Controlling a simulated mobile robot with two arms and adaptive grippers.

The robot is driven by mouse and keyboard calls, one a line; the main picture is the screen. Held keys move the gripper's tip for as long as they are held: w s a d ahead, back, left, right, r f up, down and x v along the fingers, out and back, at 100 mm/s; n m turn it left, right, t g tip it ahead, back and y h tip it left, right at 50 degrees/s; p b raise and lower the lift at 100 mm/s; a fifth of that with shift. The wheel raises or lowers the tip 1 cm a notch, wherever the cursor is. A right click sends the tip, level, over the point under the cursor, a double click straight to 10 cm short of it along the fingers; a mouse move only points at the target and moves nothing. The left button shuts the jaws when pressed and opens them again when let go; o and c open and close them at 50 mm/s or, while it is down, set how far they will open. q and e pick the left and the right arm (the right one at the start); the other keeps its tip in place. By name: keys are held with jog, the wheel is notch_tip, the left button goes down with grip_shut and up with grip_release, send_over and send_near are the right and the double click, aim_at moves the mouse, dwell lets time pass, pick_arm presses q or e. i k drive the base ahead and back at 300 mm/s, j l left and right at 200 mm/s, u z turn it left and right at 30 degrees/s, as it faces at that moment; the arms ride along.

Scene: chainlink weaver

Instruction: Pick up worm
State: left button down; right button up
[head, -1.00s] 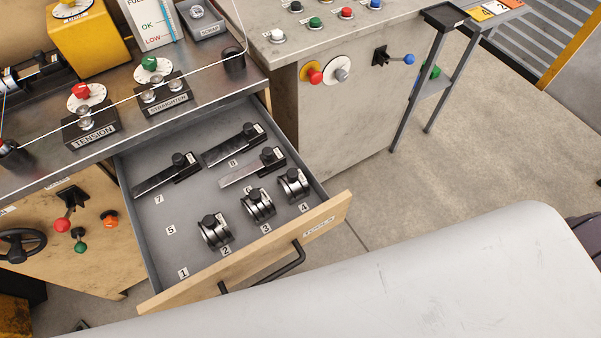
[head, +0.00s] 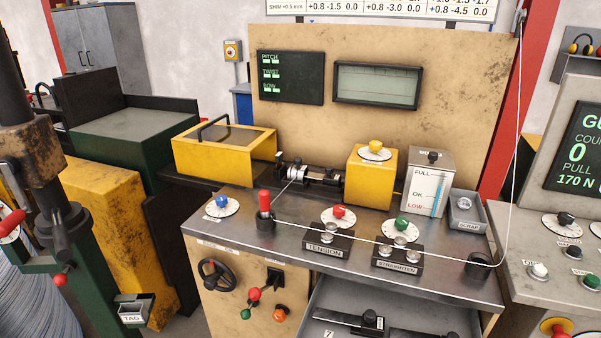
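No part is labelled as a worm, so I cannot tell for certain which one it is. A short metal and black cylindrical assembly (head: 312,175) sits between the two yellow housings on the bench, with the wire running near it. The open drawer (head: 405,292) shows only partly at the bottom edge. In it I see a flat bar with a black knob (head: 370,320) near the label 7. The rest of the drawer's contents is out of the frame. Neither of my grippers is in view.
The metal bench top (head: 350,262) carries a red-handled lever (head: 264,207), the tension block (head: 327,240) and the straighten block (head: 398,258). A wire crosses it to a black post (head: 478,266) and rises at the right. A scrap bin (head: 466,212) stands at the back right.

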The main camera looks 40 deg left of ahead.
aim_at(295, 169)
jog(key=j+u, duration=0.15)
jog(key=u, duration=0.25)
jog(key=j+u, duration=0.2)
jog(key=u, duration=0.25)
